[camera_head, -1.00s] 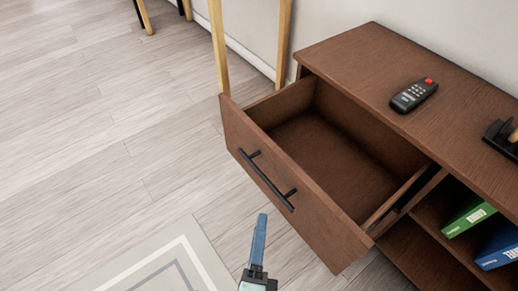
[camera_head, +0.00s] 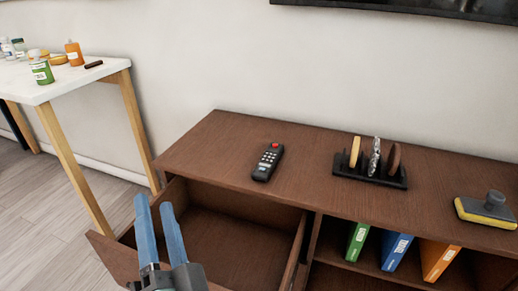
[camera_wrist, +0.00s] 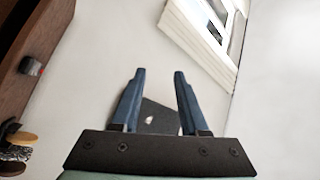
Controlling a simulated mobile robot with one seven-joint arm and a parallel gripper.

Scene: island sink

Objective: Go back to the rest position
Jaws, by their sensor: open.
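My gripper (camera_head: 158,207) is at the lower left of the head view, its two blue fingers pointing up and standing apart with nothing between them. It shows in front of the open drawer (camera_head: 238,250) of the brown cabinet (camera_head: 225,140); the drawer is pulled out and the visible part of its inside is empty. In the wrist view my gripper (camera_wrist: 160,75) is also open and empty, facing a pale wall.
A black remote (camera_head: 268,162), a dark rack (camera_head: 370,178) with upright items and a yellow-grey tool (camera_head: 486,208) lie on the cabinet. Colored binders (camera_head: 395,252) stand in the shelf below. A white table (camera_head: 60,85) with bottles and jars stands at left.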

